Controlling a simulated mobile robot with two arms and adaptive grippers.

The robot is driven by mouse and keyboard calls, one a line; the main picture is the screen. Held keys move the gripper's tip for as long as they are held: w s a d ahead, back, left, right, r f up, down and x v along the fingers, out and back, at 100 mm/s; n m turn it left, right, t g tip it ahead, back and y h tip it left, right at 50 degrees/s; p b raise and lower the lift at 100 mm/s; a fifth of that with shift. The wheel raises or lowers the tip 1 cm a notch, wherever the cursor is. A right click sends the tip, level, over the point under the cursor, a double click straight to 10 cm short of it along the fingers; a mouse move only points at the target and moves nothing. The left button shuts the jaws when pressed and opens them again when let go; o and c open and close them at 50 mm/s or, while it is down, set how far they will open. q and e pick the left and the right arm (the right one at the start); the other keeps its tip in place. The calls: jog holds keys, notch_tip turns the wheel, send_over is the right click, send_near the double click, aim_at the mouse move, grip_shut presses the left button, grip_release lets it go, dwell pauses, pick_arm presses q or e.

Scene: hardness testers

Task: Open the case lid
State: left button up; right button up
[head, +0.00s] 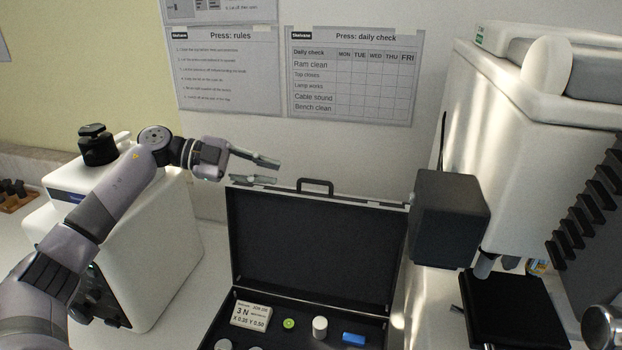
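The black case stands on the white bench with its lid (315,240) raised upright. The lid's handle (315,186) is on its top edge. The case's dark interior shows at the bottom, holding a white card, a green round piece, a white cylinder and a blue block. My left gripper (278,171) is just left of the handle, above the lid's upper left corner. Its two fingers are apart with nothing between them, and it appears clear of the lid. My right gripper is not in view.
A white machine (150,235) with a black knob stands at left, behind my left arm. A large white tester with a dark grey head (450,218) stands close at right, above a black stage (512,310). Paper notices (355,75) hang on the wall behind.

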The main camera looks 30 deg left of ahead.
aim_at(308, 181)
pick_arm(q)
jog(key=x, duration=0.9)
jog(key=shift+w+d, duration=0.25)
jog(key=shift+w, duration=0.05)
grip_shut()
jog(key=shift+f, duration=0.1)
